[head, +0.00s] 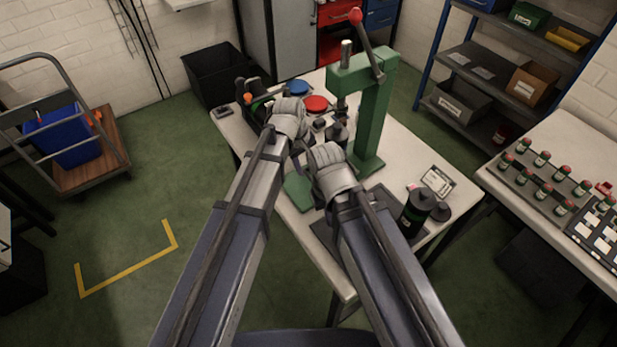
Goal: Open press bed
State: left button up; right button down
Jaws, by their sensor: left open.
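A green press (372,128) stands on the white table, with a lever ending in a red knob (355,16) at its top. A part of its green base (297,190) shows between my arms; the rest of the bed is hidden behind my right wrist. A dark cylinder (337,132) stands under the ram, partly hidden. My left gripper (297,141) is open, just left of that cylinder; I cannot tell whether it touches anything. My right gripper (316,150) is in front of the press base, its fingers mostly hidden by its wrist.
Red (315,104) and blue (297,87) discs lie at the table's back. A black canister (414,213) stands at the right, near a small card (437,181). A side table (540,170) holds several small red-capped bottles.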

aim_at(310, 178)
pick_arm(q)
jog(key=f+b, duration=0.2)
jog(key=f, duration=0.1)
jog(key=f+b, duration=0.2)
jog(key=shift+w+d, duration=0.3)
jog(key=shift+d, duration=0.1)
pick_arm(e)
notch_tip(310, 178, down, 5)
jog(key=shift+f, duration=0.1)
pick_arm(q)
jog(key=shift+c, duration=0.4)
grip_shut()
